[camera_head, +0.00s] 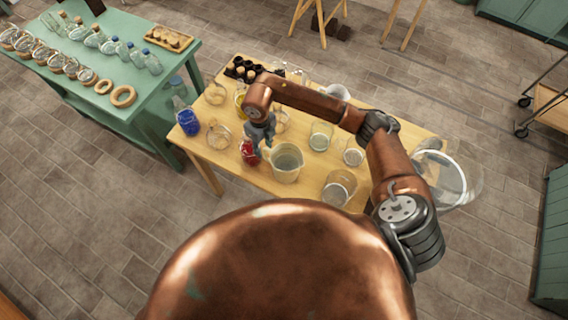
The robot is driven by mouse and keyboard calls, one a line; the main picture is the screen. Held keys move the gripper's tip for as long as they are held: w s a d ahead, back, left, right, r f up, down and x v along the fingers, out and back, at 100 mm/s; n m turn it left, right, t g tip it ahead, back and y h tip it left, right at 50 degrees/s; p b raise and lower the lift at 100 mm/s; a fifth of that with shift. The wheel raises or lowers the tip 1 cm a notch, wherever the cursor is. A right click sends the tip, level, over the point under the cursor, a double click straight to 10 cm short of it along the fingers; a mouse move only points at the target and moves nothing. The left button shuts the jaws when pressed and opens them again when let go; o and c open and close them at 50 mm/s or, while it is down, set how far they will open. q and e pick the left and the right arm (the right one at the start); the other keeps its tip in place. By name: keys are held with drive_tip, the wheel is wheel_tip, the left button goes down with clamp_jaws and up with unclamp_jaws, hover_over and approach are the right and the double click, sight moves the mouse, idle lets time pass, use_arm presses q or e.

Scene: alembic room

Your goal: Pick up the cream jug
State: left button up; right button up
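A pale cream jug (286,164) stands upright near the front edge of the wooden table, left of the table's middle. My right gripper (262,148) points down just left of the jug, between it and a red-filled jar (249,154). The fingers are small and dark here, so I cannot tell whether they are open or shut, or whether they touch the jug. My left gripper is not in view.
The wooden table (235,172) also holds a blue-filled jar (188,122), a glass beaker (339,188), other clear glassware and a dark rack (243,68). A green table (140,105) with bottles stands at left. My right arm crosses above the table.

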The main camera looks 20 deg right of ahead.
sight(264, 152)
wheel_tip(264, 152, down, 5)
drive_tip(key=shift+r, duration=0.1)
clamp_jaws()
idle(0.4)
drive_tip(key=shift+r, duration=0.1)
idle(0.5)
